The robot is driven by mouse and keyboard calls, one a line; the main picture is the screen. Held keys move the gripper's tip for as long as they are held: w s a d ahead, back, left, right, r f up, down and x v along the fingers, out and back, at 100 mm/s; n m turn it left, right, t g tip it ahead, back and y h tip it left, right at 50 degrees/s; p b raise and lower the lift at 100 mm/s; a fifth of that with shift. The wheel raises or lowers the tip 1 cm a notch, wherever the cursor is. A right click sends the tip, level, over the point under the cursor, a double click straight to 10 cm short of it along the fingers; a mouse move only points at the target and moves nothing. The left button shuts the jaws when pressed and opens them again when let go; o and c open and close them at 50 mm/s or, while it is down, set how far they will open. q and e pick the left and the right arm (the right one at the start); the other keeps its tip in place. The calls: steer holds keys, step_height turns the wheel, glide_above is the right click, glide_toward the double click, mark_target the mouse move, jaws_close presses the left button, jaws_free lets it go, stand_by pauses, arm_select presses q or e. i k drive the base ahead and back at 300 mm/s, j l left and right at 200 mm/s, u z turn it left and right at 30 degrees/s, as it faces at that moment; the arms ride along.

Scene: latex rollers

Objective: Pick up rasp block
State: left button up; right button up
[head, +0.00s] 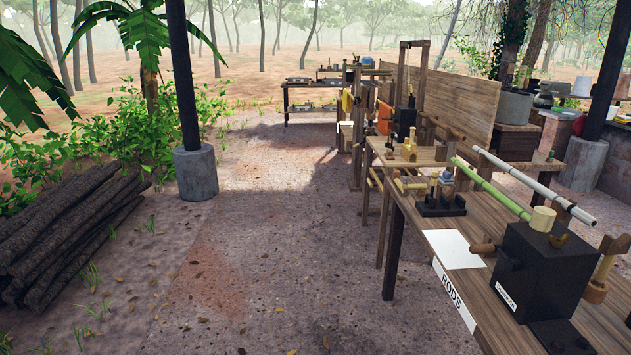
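I cannot tell for sure which thing is the rasp block. The near wooden bench (470,283) on the right holds several tools, among them a black box (540,270) with a small label. A small dark stand (440,205) with wooden and metal parts sits at this bench's far end. A flat dark block (560,337) lies at the near edge, partly cut off by the frame. Neither of my grippers is in view.
A green rod (490,188) and a grey rod (534,185) slant above the near bench, beside a white sheet (453,249). More benches stand behind. Dark posts in concrete footings (195,173) and a log pile (65,235) flank the clear dirt floor (270,260).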

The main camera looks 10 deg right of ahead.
mark_target(389, 155)
steer(key=i+z, duration=0.15)
steer(key=i, duration=2.05)
steer(key=i+j+z, duration=0.15)
steer(key=i+z, duration=0.25)
steer(key=i, duration=0.25)
steer(key=i+j+z, duration=0.3)
steer(key=i+z, duration=0.15)
steer(key=i, duration=0.15)
steer(key=i+j+z, duration=0.4)
steer(key=i+j, duration=0.1)
steer(key=i, duration=0.05)
